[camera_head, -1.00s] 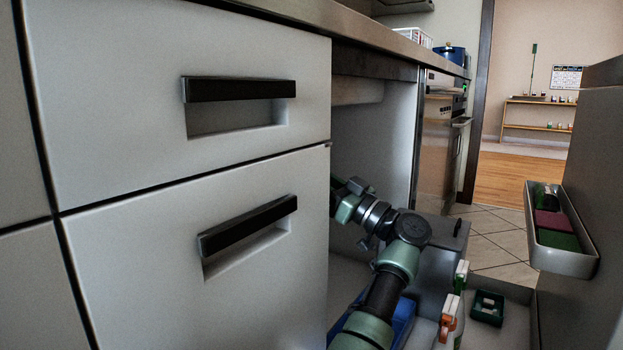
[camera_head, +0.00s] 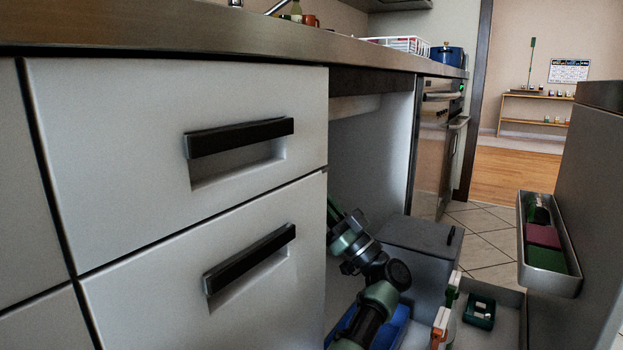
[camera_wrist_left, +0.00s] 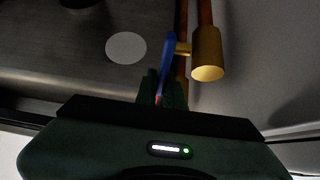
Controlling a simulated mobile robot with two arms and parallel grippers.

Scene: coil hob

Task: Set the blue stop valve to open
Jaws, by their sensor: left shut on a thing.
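The stop valve shows in the left wrist view as a brass body (camera_wrist_left: 207,56) with a blue lever (camera_wrist_left: 168,58) on its left side. Copper pipe (camera_wrist_left: 205,12) runs up from the brass body. The lever appears long and thin, nearly in line with the pipes in this view. My left gripper (camera_wrist_left: 161,88) is shut on the lower end of the lever. In the head view my left arm reaches into the open sink cabinet, and its gripper and the valve are hidden behind the drawer fronts. My right gripper is not in view.
Drawer fronts (camera_head: 180,120) stand left of the opening. Inside are a grey box (camera_head: 418,252), a blue container (camera_head: 390,328), spray bottles (camera_head: 441,325) and a green caddy (camera_head: 481,312). A door (camera_head: 592,200) with a shelf tray (camera_head: 552,272) stands open at right.

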